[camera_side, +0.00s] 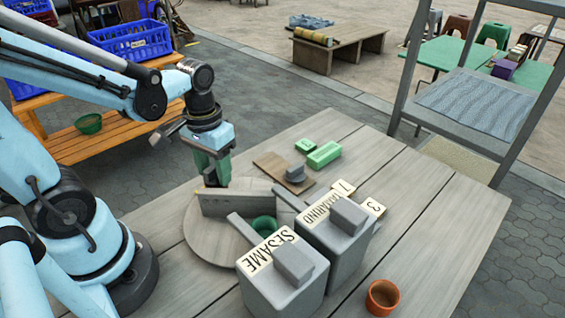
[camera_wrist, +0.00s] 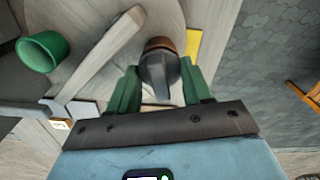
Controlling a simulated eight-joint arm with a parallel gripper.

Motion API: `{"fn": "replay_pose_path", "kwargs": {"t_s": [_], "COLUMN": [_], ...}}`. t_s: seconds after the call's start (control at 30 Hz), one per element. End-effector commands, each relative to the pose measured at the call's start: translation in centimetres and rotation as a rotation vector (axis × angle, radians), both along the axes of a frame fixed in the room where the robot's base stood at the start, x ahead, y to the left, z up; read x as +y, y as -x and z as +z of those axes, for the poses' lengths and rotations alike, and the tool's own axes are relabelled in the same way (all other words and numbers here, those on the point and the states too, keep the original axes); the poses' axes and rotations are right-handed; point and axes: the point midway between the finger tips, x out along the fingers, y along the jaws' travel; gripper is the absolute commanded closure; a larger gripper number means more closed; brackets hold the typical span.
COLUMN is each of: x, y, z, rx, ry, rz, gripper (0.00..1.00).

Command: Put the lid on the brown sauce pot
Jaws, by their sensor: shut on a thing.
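My gripper (camera_wrist: 160,82) has its green fingers on either side of a dark grey lid-like piece (camera_wrist: 157,71) and is shut on it. Directly beyond that piece, a brown rounded rim (camera_wrist: 159,43) shows, which looks like the brown sauce pot. I cannot tell whether the lid touches the pot. In the side view my gripper (camera_side: 212,178) points down behind a grey upright panel (camera_side: 238,203), which hides the pot and the held piece.
A round board (camera_side: 215,240) carries the panel and a green cup (camera_side: 264,224). Grey boxes labelled SESAME (camera_side: 285,275) and TAMARIND (camera_side: 335,240) stand to the right. An orange-brown cup (camera_side: 383,298) stands at the front. Green blocks (camera_side: 323,155) lie farther back.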

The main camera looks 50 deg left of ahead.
Motion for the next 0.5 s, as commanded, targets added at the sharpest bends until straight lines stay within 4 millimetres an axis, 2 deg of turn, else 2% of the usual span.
{"fn": "replay_pose_path", "kwargs": {"t_s": [0.5], "x": [0.0], "y": [-0.01], "z": [-0.55], "rx": [0.0], "ry": [0.0], "rz": [0.0], "gripper": [0.79]}}
